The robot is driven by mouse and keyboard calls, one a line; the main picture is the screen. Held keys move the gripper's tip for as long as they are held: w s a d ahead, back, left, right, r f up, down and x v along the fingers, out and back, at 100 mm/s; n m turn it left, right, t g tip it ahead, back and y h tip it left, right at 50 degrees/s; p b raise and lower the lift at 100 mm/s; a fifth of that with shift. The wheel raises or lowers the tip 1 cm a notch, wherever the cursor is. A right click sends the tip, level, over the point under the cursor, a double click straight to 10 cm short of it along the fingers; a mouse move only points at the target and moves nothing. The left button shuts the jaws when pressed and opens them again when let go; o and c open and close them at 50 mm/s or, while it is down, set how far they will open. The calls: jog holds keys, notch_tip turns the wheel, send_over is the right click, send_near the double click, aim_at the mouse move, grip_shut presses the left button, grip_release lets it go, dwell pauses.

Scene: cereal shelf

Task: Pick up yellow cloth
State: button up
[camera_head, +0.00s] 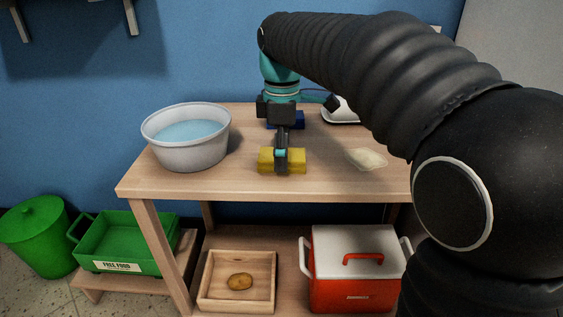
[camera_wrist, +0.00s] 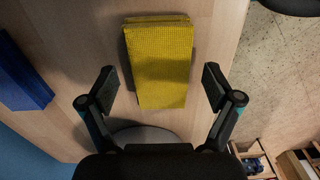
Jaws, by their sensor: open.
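The yellow cloth (camera_head: 267,160) lies folded on the wooden table, near its front edge. In the wrist view the yellow cloth (camera_wrist: 160,62) lies ahead of and between the fingertips, with bare wood on both sides. My gripper (camera_head: 282,160) is above the cloth in the head view and hides its middle. In the wrist view my gripper (camera_wrist: 157,88) is open and empty, with one finger on each side of the cloth's near part. I cannot tell how high the fingertips are above the table.
A grey basin of water (camera_head: 187,140) stands left on the table (camera_head: 240,184). A blue cloth (camera_head: 299,118) lies behind my gripper. A pale flat item (camera_head: 366,158) lies to the right. Below are a wooden box (camera_head: 237,303) holding a potato and a red cooler (camera_head: 355,280).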

jog(key=shift+f, duration=0.35)
jog(key=shift+c, duration=0.2)
jog(key=c, duration=1.2)
jog(key=shift+r, duration=0.65)
notch_tip(320, 180, up, 3)
jog(key=shift+f+p, duration=0.1)
jog(key=shift+p, duration=0.35)
jog(key=s+d+r, duration=0.2)
jog(key=d+r, duration=0.5)
jog(key=d, duration=0.4)
jog(key=shift+s+d+p, duration=0.2)
jog(key=shift+s+p, duration=0.15)
